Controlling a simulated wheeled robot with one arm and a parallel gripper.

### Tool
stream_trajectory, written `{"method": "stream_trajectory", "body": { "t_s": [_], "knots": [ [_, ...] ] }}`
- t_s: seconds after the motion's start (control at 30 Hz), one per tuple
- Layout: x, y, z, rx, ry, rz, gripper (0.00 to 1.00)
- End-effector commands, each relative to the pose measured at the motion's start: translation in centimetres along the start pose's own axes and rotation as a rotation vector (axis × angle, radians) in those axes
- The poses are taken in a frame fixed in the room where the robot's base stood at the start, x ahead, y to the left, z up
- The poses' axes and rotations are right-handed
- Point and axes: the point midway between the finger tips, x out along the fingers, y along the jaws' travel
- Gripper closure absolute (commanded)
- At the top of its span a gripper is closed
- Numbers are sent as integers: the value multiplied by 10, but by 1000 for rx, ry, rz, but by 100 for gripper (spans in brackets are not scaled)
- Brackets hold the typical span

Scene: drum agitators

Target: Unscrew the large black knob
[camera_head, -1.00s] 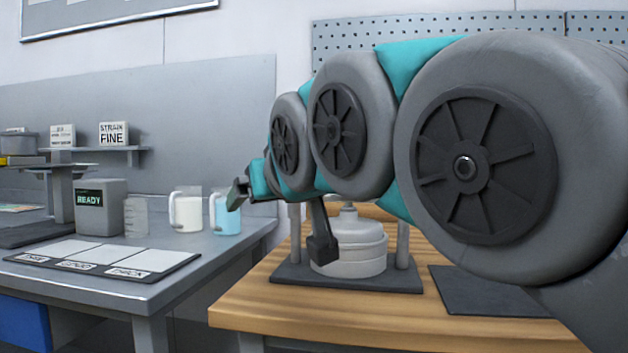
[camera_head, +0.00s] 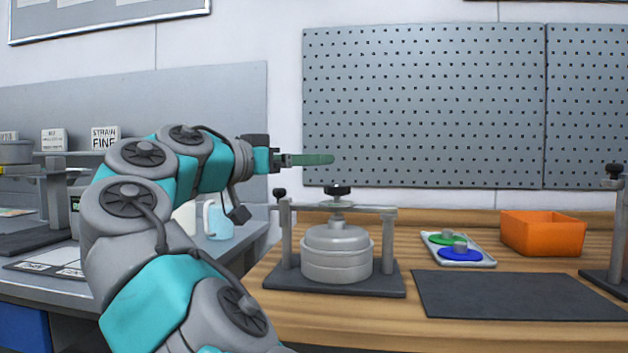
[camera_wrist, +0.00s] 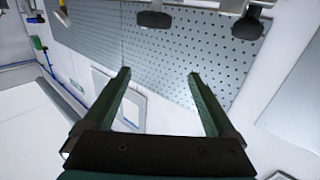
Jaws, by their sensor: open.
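The large black knob (camera_head: 337,191) sits on top of the clamp's crossbar, above a round grey drum (camera_head: 337,255). A smaller black knob (camera_head: 279,193) tops the left post. My gripper (camera_head: 327,159) points right, level, slightly above and left of the large knob in the picture; their difference in depth is unclear. In the wrist view my gripper (camera_wrist: 160,73) is open, with nothing between its green fingers. Two dark knobs show near that view's top edge, one at the centre (camera_wrist: 155,19) and one at the right (camera_wrist: 247,28); I cannot tell which is the large one.
A dark mat (camera_head: 515,296) lies right of the clamp. Behind it are a tray (camera_head: 482,263) with green and blue discs and an orange bin (camera_head: 543,233). Another stand (camera_head: 615,230) is at the right edge. A pegboard (camera_head: 420,100) covers the back wall.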

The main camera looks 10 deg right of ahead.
Motion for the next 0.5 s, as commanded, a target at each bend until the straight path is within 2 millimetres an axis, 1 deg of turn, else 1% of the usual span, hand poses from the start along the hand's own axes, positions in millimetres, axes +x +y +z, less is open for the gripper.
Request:
{"method": "stream_trajectory", "body": {
  "t_s": [0.03, 0.1, 0.2, 0.37, 0.5],
  "knots": [
    [5, -2, 13, 0, 1, 47, 8],
    [8, -2, 30, 7, -1, 97, 8],
    [10, 0, 45, 16, -4, 143, 8],
    [14, 1, 53, 20, -3, 163, 8],
    [25, 4, 54, 20, -4, 165, 8]
  ]
}}
